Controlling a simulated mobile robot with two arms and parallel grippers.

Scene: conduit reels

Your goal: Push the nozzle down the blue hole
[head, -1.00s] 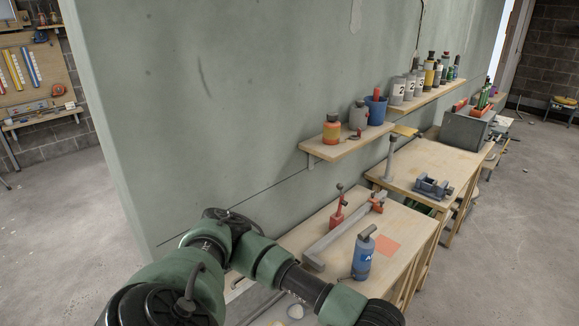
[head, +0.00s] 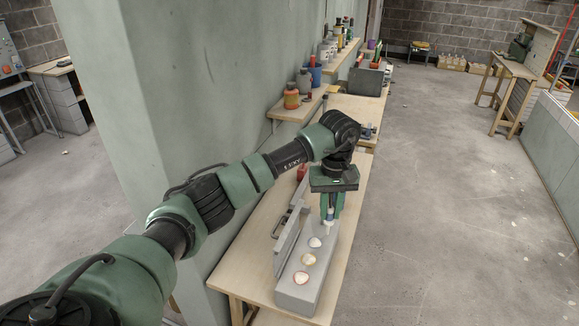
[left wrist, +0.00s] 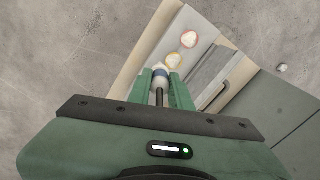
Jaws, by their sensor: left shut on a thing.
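My left gripper (head: 328,207) points down, shut on a small nozzle (head: 328,222) with a white tip and a blue band. The nozzle also shows between the fingers in the left wrist view (left wrist: 160,76). It is upright over the far end of a long grey block (head: 299,293). Along the block's top are pale round holes: a red-ringed near one (head: 301,278), a yellowish middle one (head: 309,259) and a far one (head: 315,242) whose ring colour is hard to tell. I cannot tell whether the tip touches the block. My right gripper is out of view.
The block lies on a wooden bench (head: 232,267) along the green wall. A grey upright plate (head: 289,240) with a handle stands along its left side. A shelf with jars (head: 291,97) is farther back. Open floor (head: 450,220) lies to the right.

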